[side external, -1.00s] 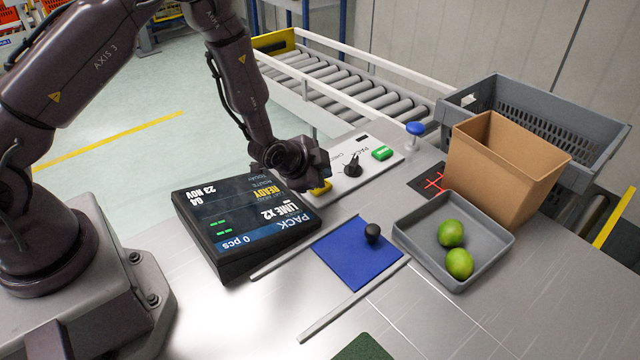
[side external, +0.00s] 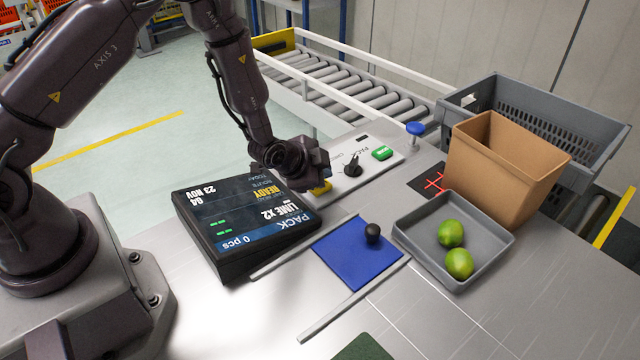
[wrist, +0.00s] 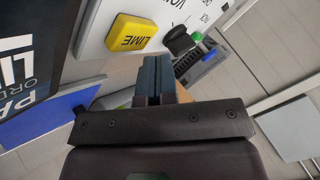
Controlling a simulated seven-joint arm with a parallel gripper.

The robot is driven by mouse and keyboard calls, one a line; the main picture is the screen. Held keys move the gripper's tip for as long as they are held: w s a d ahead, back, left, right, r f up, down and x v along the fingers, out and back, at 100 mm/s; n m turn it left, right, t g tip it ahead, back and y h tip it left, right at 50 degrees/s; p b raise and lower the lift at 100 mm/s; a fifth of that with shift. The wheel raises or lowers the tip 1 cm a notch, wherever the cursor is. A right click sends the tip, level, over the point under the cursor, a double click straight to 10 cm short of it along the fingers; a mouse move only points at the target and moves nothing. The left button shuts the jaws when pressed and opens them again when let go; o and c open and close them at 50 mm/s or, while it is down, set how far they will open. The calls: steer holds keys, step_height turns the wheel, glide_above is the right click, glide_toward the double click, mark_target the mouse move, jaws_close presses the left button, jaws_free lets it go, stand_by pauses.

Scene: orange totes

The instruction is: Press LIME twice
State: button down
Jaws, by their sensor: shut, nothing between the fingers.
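The yellow LIME button (wrist: 133,33) sits on the light control panel (wrist: 95,33) in the wrist view. In the side view only a bit of the yellow button (side external: 321,188) shows below my gripper (side external: 318,172), which hides the rest. In the wrist view my gripper's fingers (wrist: 158,68) are shut and empty. Their tips appear just beside the button; the gap in height cannot be told. The display (side external: 248,222) reads PACK, LIME X2, READY and 0 pcs.
A black knob (side external: 353,165), a green button (side external: 382,153) and a blue button (side external: 415,129) stand nearby. A grey tray (side external: 408,238) holds two limes (side external: 452,233). A cardboard box (side external: 500,165), a grey crate (side external: 590,130) and a blue mat (side external: 345,262) with a black ball-shaped knob lie right.

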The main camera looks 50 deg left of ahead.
steer(key=shift+f, duration=0.15)
steer(key=shift+f, duration=0.3)
stand_by(0.3)
steer(key=shift+f, duration=0.5)
stand_by(0.6)
stand_by(0.3)
steer(key=shift+r, duration=0.9)
steer(key=shift+r, duration=2.55)
stand_by(0.3)
